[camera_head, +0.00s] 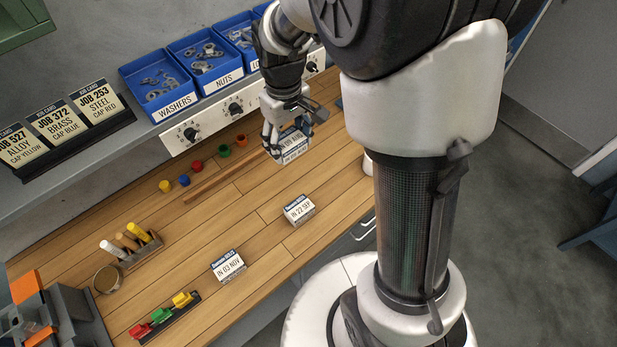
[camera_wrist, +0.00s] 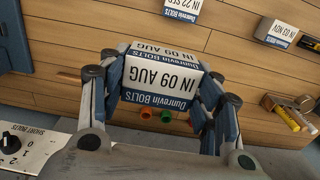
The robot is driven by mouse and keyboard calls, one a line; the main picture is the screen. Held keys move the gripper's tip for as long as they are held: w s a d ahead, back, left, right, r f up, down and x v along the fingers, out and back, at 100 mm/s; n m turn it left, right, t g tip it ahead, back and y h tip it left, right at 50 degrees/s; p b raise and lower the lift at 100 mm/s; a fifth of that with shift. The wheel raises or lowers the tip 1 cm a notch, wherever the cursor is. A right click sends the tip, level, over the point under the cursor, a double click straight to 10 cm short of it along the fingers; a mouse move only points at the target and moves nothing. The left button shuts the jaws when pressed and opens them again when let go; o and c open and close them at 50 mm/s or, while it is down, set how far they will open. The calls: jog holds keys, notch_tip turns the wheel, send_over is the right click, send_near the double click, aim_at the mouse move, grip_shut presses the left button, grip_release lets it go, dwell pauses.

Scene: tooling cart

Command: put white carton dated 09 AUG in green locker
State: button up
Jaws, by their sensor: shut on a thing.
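The white carton with a blue band, dated 09 AUG (camera_head: 293,152), is between the fingers of my gripper (camera_head: 288,132). In the wrist view, the carton (camera_wrist: 160,76) reads upside down, "IN 09 AUG", with a finger on each side. My gripper is shut on it over the back of the wooden bench; I cannot tell whether it is clear of the wood. A green cabinet (camera_head: 20,22), perhaps the locker, shows only its lower part at the top left; its opening is out of view.
Cartons dated 22 SEP (camera_head: 299,210) and 03 NOV (camera_head: 228,266) stand on the bench (camera_head: 190,235). Blue bins (camera_head: 165,85) and job cards (camera_head: 55,122) line the back ledge. Small coloured caps (camera_head: 184,180), a wooden strip (camera_head: 225,180) and a tool rack (camera_head: 135,252) are nearby.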

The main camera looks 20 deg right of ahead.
aim_at(292, 193)
notch_tip(292, 193, down, 20)
jog(key=b, duration=0.4)
jog(key=shift+a+r, duration=0.15)
jog(key=shift+r, duration=0.05)
jog(key=shift+b, duration=0.3)
jog(key=shift+f, duration=0.2)
jog(key=o, duration=1.4)
jog(key=shift+r, duration=0.1)
